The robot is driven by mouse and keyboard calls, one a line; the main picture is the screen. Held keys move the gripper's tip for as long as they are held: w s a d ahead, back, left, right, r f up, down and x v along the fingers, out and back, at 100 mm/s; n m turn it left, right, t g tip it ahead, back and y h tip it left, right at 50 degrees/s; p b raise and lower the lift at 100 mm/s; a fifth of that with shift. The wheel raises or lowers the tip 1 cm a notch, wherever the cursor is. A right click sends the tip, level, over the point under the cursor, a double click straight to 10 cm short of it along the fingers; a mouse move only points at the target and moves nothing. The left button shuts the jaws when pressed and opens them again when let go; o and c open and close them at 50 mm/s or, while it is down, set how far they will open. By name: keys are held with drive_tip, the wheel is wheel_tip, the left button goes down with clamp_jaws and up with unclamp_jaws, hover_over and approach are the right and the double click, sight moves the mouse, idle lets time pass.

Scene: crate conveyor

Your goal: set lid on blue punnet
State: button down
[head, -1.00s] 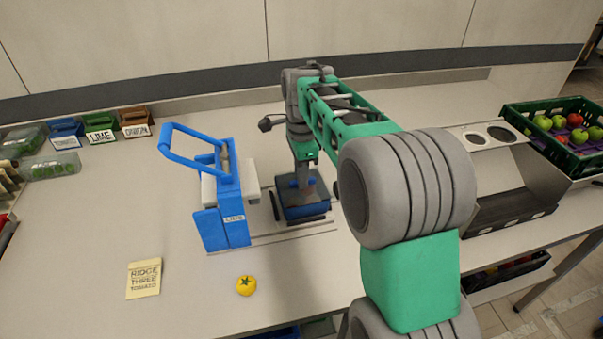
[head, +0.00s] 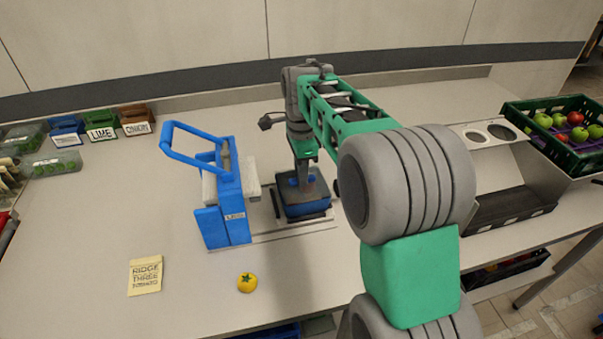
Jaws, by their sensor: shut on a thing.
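The blue punnet (head: 307,209) stands on the metal slide of the blue hand press, right of the press's upright. My gripper (head: 306,181) points down at the top of the punnet, behind my green and grey arm. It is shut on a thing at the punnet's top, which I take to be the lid. The lid's outline is too small and dark to make out, so I cannot tell whether it sits flush on the rim.
The blue press (head: 236,212) with its raised handle stands close left of my gripper. A yellow tomato (head: 247,282) and a note (head: 145,275) lie in front. Labelled bins (head: 101,125) stand at the back left. A green crate of apples (head: 560,165) is at the right.

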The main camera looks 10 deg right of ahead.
drive_tip(key=c, duration=1.3)
unclamp_jaws()
drive_tip(key=shift+c, duration=0.2)
drive_tip(key=shift+o, duration=0.3)
drive_tip(key=o, duration=0.3)
drive_tip(key=shift+o, duration=0.2)
drive_tip(key=shift+r+p, duration=3.05)
drive_tip(key=shift+r, duration=0.5)
